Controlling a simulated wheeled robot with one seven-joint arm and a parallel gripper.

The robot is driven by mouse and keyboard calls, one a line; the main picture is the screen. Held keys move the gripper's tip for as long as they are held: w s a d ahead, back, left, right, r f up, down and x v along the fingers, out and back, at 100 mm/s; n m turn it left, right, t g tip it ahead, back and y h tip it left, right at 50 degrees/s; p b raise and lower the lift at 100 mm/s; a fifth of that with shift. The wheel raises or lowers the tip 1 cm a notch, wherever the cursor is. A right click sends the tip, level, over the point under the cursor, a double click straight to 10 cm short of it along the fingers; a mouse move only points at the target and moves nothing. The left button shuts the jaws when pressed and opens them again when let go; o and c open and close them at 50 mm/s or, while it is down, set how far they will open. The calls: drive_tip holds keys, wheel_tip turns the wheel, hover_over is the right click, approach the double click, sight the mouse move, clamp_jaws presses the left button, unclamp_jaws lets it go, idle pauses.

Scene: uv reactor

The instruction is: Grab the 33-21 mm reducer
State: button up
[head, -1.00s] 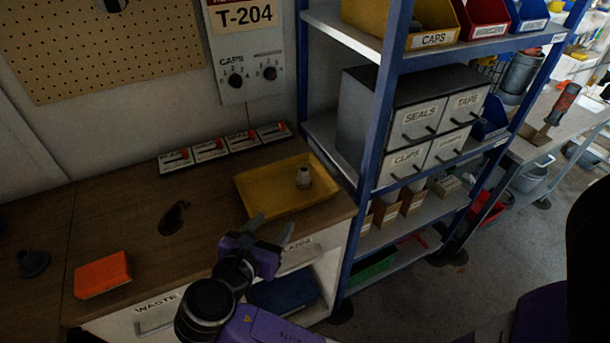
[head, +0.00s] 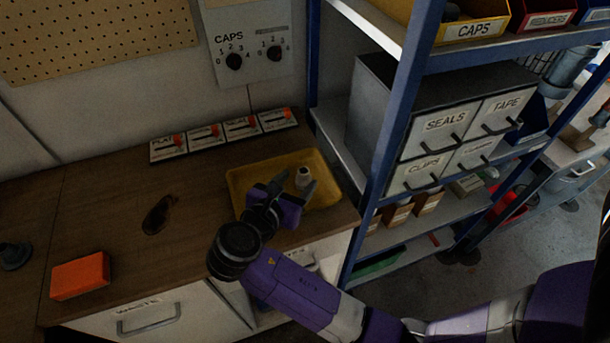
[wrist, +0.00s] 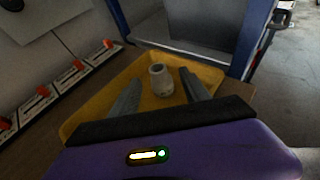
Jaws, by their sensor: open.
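The reducer (head: 304,178) is a small pale grey, stepped cylinder standing upright in the yellow tray (head: 236,188) on the wooden bench. It also shows in the wrist view (wrist: 161,80), where it sits beyond and between the fingertips. My gripper (head: 296,190) is purple with grey fingers. It is open and empty, over the tray's front part, with its fingers pointing at the reducer. In the wrist view the two fingers (wrist: 160,88) stand apart on either side of the reducer's line, and I see no contact. No size marking is readable on the reducer.
A blue shelf rack (head: 395,110) with labelled drawers stands close to the tray's right. Several switch panels (head: 222,134) line the back of the bench. An orange block (head: 80,276) and a dark item (head: 158,215) lie to the left, with bare bench between.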

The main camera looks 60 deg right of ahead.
sight(301, 177)
drive_tip(key=x, duration=0.5)
drive_tip(key=shift+a, duration=0.1)
drive_tip(key=shift+c, duration=0.4)
clamp_jaws()
